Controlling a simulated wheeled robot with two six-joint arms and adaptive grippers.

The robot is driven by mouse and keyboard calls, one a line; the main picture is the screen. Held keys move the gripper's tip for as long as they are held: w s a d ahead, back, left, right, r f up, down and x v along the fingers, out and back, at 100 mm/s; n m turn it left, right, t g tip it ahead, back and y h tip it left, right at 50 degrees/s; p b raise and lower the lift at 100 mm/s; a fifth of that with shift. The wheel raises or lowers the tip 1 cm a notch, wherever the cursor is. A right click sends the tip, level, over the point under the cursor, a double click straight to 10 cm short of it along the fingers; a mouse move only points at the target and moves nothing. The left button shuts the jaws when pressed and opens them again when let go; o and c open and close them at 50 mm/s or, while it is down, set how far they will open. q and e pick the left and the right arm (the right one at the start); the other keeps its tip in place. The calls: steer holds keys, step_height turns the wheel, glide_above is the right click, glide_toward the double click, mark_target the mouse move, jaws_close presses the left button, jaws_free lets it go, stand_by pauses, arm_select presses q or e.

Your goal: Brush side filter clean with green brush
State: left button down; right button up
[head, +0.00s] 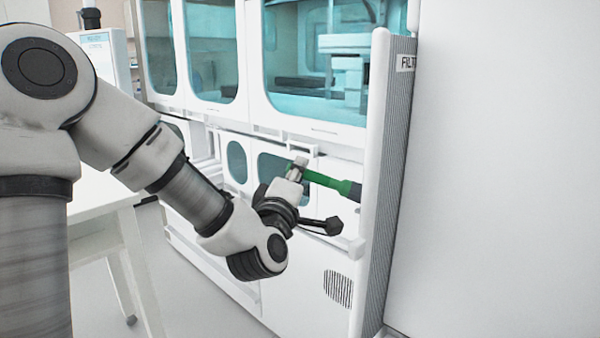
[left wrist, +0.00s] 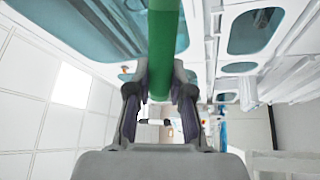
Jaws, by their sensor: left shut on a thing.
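The green brush (head: 328,181) is held in my left gripper (head: 297,172), which is shut on its handle. In the head view the brush points right, and its dark head (head: 355,191) is at the front edge of the side filter (head: 393,180). I cannot tell whether the bristles touch the filter. The filter is a tall grey ribbed panel on the side of the white machine, with a label (head: 406,63) at its top. In the left wrist view the green handle (left wrist: 163,50) runs up between the fingers; the brush head is out of frame. My right gripper is not in view.
The white machine (head: 300,285) with teal windows (head: 315,50) fills the middle. A white rail (head: 345,240) juts out below the brush. A white table (head: 105,215) stands at the left. A plain white surface (head: 500,180) fills the right side.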

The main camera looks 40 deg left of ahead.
arm_select(q)
steer(key=shift+s+a+f+b, duration=0.1)
steer(key=shift+s+f+b, duration=0.35)
steer(key=shift+f, duration=0.25)
step_height(320, 180, up, 4)
steer(key=p, duration=0.3)
steer(key=shift+f, duration=0.1)
